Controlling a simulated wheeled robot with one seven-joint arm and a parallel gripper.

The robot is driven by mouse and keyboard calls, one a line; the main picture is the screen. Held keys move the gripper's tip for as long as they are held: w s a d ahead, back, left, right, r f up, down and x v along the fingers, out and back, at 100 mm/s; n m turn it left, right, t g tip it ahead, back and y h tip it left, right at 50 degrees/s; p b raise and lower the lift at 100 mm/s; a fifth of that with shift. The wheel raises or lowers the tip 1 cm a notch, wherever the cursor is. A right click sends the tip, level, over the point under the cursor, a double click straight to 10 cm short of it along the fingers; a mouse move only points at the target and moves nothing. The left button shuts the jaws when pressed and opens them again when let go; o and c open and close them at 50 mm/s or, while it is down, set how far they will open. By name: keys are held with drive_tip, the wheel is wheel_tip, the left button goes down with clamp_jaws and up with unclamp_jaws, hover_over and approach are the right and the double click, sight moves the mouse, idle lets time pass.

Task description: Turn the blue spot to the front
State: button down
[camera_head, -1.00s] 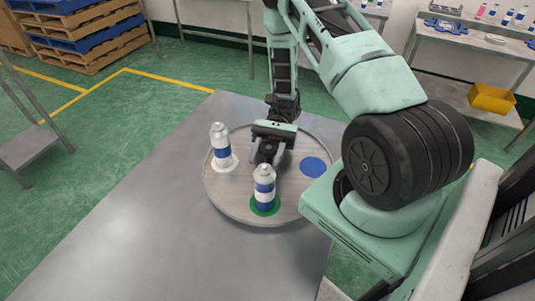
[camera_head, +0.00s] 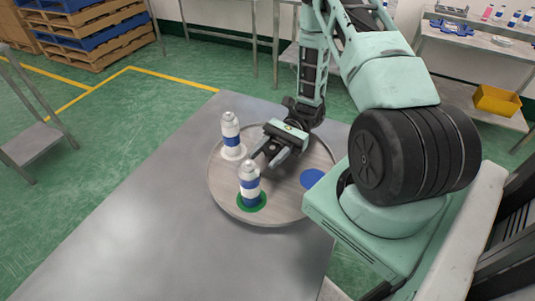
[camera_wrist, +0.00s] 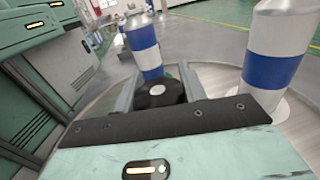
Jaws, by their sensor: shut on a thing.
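The round wooden turntable (camera_head: 290,203) lies on the grey table. Its blue spot (camera_head: 312,179) is bare and sits at the right side, partly near my arm's base. A white and blue can (camera_head: 249,184) stands upright on the green spot (camera_head: 242,207) at the front left. Another can (camera_head: 231,134) stands on the white spot (camera_head: 234,153) at the back left. My gripper (camera_head: 268,157) is low over the turntable's middle. In the wrist view, its fingers (camera_wrist: 160,88) are shut on a dark round knob (camera_wrist: 165,94) with a pale centre. The head view hides the knob.
The grey table (camera_head: 160,205) is clear to the left and front of the turntable. Both cans stand close to my gripper's fingers. Shelves with a yellow bin (camera_head: 496,101) stand far back right, and pallets (camera_head: 85,35) at back left.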

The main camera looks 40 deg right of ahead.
drive_tip(key=shift+w+r, duration=0.1)
idle(0.3)
drive_tip(key=c, duration=0.8)
unclamp_jaws()
drive_tip(key=d+b, duration=0.1)
drive_tip(key=d, duration=0.4)
drive_tip(key=w+d+b, duration=0.1)
drive_tip(key=d+b, duration=0.1)
drive_tip(key=d, duration=0.3)
drive_tip(key=w+d+b, duration=0.1)
drive_tip(key=d+b, duration=0.1)
drive_tip(key=d, duration=0.4)
drive_tip(key=shift+w, duration=0.25)
drive_tip(key=shift+d, duration=0.65)
